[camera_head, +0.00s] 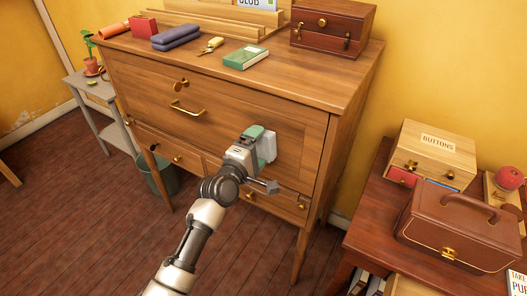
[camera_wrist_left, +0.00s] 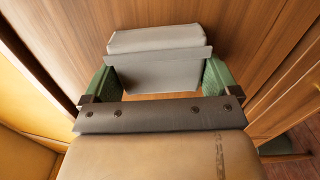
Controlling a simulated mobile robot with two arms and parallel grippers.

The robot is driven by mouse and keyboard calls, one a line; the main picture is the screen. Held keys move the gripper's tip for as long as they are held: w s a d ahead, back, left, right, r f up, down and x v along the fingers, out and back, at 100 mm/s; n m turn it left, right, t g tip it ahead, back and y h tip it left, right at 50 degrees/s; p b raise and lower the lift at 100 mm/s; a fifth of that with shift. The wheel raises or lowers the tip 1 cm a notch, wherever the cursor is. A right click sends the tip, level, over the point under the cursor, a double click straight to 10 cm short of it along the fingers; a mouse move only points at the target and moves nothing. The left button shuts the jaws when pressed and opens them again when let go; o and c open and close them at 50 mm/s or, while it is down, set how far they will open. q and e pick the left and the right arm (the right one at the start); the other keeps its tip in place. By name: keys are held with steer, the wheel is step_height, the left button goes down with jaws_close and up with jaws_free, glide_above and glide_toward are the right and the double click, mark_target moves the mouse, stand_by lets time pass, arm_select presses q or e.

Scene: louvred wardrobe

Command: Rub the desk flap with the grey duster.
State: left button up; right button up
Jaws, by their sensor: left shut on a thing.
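My left gripper (camera_head: 262,158) has green finger pads and is shut on the grey duster (camera_head: 267,147). In the left wrist view the duster (camera_wrist_left: 155,60) sits between the two green fingers of the gripper (camera_wrist_left: 160,82), against or close to brown wood. The desk flap (camera_head: 215,105) is the closed upright wooden front with a brass handle and a keyhole knob. The duster is at the flap's lower right part; whether it touches the wood is hard to tell. My right gripper is not in view.
On the desk top stand a green book (camera_head: 246,57), keys (camera_head: 210,46), folded blue cloth (camera_head: 176,37) and a wooden box (camera_head: 332,27). A side table at right holds a BUTTONS box (camera_head: 433,153) and a brown case (camera_head: 459,231). A bin (camera_head: 158,172) stands below left.

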mark_target(270, 146)
arm_select(q)
steer(key=shift+w+a+r, duration=1.2)
steer(key=shift+a+r, duration=0.05)
steer(key=shift+a, duration=0.3)
steer(key=shift+s+d+p, duration=1)
steer(key=shift+d+p, duration=0.2)
steer(key=shift+d, duration=0.1)
steer(key=shift+s+d+p, duration=1)
steer(key=shift+d+p, duration=0.15)
steer(key=shift+d, duration=0.15)
steer(key=shift+s+d+f, duration=0.15)
steer(key=shift+s+d, duration=0.2)
steer(key=shift+d, duration=0.2)
steer(key=shift+a, duration=0.1)
